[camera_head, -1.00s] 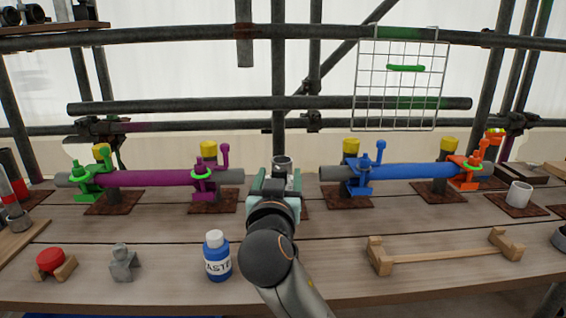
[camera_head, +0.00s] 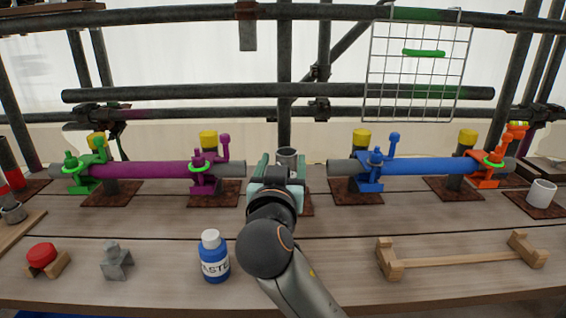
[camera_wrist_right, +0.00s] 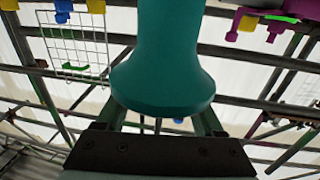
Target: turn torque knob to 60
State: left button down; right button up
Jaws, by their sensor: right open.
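My right gripper (camera_head: 276,172) is open above the middle of the bench, in front of a grey open-topped cylinder (camera_head: 287,157) on a rust-coloured plate. In the wrist view a large teal flared piece (camera_wrist_right: 162,70) fills the middle, in front of the open fingers (camera_wrist_right: 160,122). It may be the knob, but I cannot tell. No scale or number shows on it. Whether the fingers touch it is unclear. No marked torque knob can be made out in the head view; the gripper hides part of the bench. My left gripper is not in view.
A purple tube (camera_head: 150,169) with clamps lies left, a blue tube (camera_head: 425,167) right. In front are a paste bottle (camera_head: 214,262), a red-topped piece (camera_head: 42,255), a grey block (camera_head: 115,262) and a wooden rack (camera_head: 460,260). A wire mesh panel (camera_head: 415,75) hangs behind.

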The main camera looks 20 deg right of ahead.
grip_shut()
dwell(0.4)
